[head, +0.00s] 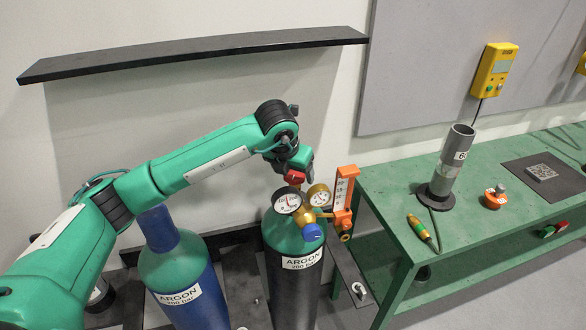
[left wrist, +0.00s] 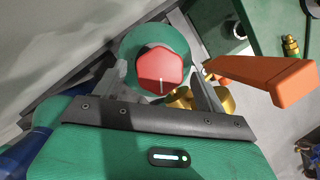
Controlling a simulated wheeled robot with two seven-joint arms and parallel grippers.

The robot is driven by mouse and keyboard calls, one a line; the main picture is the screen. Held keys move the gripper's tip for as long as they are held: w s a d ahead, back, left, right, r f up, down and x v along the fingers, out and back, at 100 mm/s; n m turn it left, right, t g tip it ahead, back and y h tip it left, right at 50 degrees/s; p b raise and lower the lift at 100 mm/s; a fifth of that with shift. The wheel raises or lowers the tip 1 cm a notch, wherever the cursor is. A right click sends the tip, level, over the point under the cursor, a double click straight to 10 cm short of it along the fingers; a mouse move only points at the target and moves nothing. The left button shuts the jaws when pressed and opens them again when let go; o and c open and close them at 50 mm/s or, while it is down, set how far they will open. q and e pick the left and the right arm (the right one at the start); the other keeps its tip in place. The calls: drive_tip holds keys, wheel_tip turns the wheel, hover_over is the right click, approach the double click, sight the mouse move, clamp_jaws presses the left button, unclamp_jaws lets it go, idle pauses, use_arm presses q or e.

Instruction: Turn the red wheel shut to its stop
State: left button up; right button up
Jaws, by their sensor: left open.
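The red wheel (head: 295,177) sits on top of the green-shouldered argon cylinder (head: 293,275), above its brass regulator with two round gauges (head: 288,201). My left gripper (head: 293,168) reaches down over the wheel from above. In the left wrist view the red wheel (left wrist: 161,70) has a white mark on its lower edge. There my left gripper (left wrist: 160,77) is open, one finger on each side of the wheel. I cannot tell whether the fingers touch it. My right gripper is not in view.
An orange flowmeter (head: 343,195) stands close right of the wheel. A blue cylinder (head: 185,275) is to the left. A black shelf (head: 200,54) hangs on the wall behind. A green bench (head: 400,190) with a grey tube (head: 452,160) is to the right.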

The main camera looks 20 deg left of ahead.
use_arm(q)
drive_tip(key=shift+f, duration=0.1)
drive_tip(key=c, duration=1)
drive_tip(key=shift+o, duration=0.2)
